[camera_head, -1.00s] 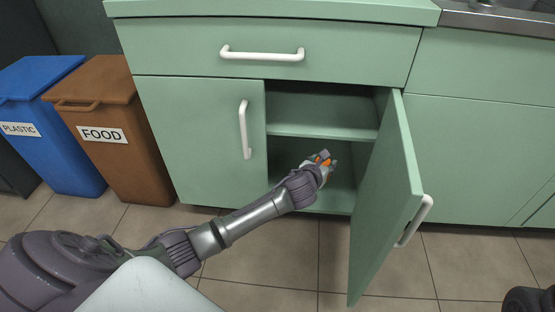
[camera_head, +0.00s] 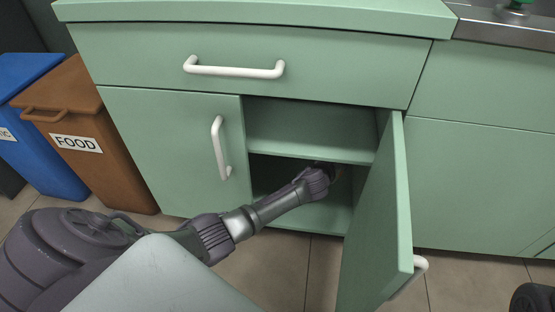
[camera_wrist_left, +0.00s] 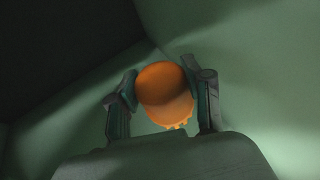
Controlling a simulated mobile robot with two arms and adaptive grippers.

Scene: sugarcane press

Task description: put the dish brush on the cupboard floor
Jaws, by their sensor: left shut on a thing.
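The dish brush (camera_wrist_left: 165,92) shows as a round orange shape in the left wrist view, between the two fingers of my left gripper (camera_wrist_left: 163,95). The gripper is shut on it. In the head view my left arm reaches through the open right side of the cupboard, below the shelf (camera_head: 310,147). The gripper and brush are hidden there in shadow. The cupboard floor (camera_head: 305,217) is green and shows below my forearm. I cannot tell whether the brush touches it.
The open cupboard door (camera_head: 375,220) stands close to the right of my arm. A brown food bin (camera_head: 95,130) and a blue bin (camera_head: 45,165) stand at the left.

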